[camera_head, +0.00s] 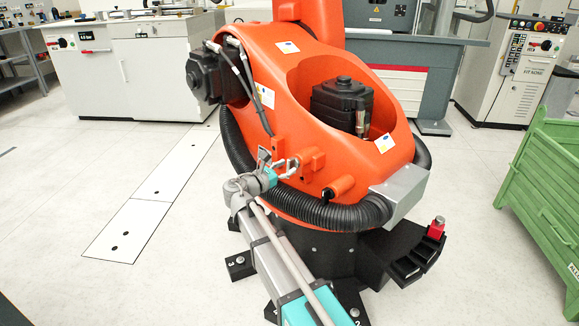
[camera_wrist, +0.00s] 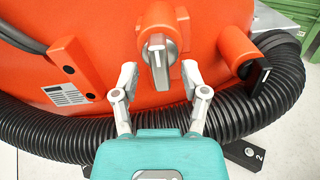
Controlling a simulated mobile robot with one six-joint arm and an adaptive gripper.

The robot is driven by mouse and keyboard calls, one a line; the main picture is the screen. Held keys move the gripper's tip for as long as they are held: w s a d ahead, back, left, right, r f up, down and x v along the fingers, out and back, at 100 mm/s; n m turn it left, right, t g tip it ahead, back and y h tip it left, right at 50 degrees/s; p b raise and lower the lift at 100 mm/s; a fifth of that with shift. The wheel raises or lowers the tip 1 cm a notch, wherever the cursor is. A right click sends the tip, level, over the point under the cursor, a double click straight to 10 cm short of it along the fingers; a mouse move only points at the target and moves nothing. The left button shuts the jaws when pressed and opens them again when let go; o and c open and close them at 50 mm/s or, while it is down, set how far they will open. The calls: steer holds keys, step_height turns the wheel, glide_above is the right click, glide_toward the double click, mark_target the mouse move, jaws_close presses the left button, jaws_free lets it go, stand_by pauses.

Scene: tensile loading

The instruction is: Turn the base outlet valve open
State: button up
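The base outlet valve shows in the wrist view as an orange body (camera_wrist: 158,17) with a silver handle (camera_wrist: 159,62) on the robot base. The handle points nearly straight down in that view. My gripper (camera_wrist: 159,72) is open, with one grey finger on each side of the handle and visible gaps between. The fingers do not appear to touch it. In the head view my gripper (camera_head: 279,163) is at the front of the orange base, just left of the orange valve body (camera_head: 311,161). The handle is hard to make out there.
A second orange fitting with a black end (camera_wrist: 262,68) is to the right. A black corrugated hose (camera_wrist: 60,138) curves below the valve, close under my fingers. An orange block with a label (camera_wrist: 75,65) is to the left. A green crate (camera_head: 545,185) stands at right.

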steer(key=v, duration=1)
steer(key=shift+s, duration=0.1)
